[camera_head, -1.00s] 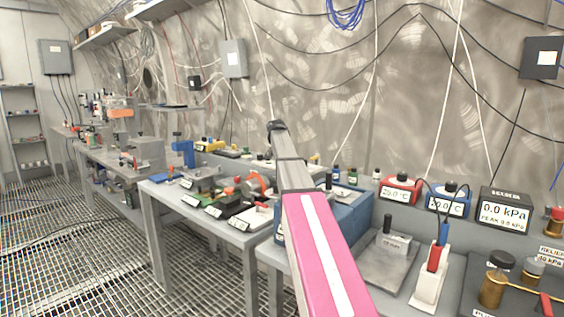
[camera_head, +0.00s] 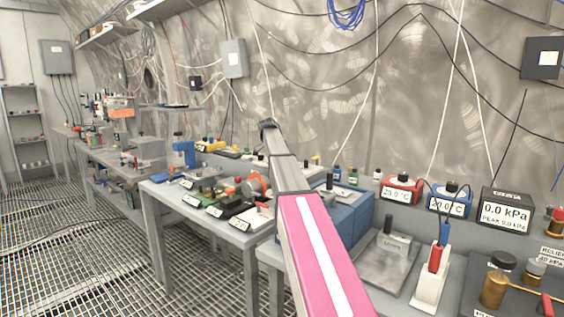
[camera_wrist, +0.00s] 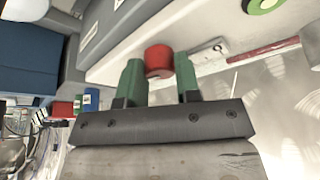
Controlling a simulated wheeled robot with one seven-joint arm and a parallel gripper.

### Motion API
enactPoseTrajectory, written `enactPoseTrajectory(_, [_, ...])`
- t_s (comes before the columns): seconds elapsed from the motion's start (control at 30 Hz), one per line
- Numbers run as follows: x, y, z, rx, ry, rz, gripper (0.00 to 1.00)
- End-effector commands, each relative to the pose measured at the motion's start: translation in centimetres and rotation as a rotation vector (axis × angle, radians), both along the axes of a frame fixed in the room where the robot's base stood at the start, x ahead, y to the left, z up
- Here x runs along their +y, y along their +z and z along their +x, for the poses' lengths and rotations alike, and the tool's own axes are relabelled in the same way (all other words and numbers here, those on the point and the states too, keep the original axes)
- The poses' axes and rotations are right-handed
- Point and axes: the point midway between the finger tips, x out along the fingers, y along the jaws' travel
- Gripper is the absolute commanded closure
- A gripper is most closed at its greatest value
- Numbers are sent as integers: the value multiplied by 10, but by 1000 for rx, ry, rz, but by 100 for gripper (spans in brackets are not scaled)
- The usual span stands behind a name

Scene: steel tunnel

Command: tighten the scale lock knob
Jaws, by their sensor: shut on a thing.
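In the wrist view a red round knob (camera_wrist: 158,59) sits at the edge of a pale, light-coloured body. The two green fingers of my gripper (camera_wrist: 160,74) stand on either side of it, shut on it. I take it for the scale lock knob, though no label on it can be read. In the head view my arm crosses the middle of the picture and hides the gripper and the knob.
A bench with several instruments, including a red temperature box (camera_head: 402,188), a blue one (camera_head: 449,199) and a pressure display (camera_head: 505,212), stands at right. A grey table (camera_head: 163,204) with devices stands at centre left. The grating floor (camera_head: 70,245) is clear at left.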

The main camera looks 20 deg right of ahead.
Motion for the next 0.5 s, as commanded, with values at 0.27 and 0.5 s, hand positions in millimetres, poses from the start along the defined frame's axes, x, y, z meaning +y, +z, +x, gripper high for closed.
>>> enactPoseTrajectory(0.27, [0,1,1,0,-107,0,93])
enactPoseTrajectory(0.5, [0,1,1,-2,-135,1,93])
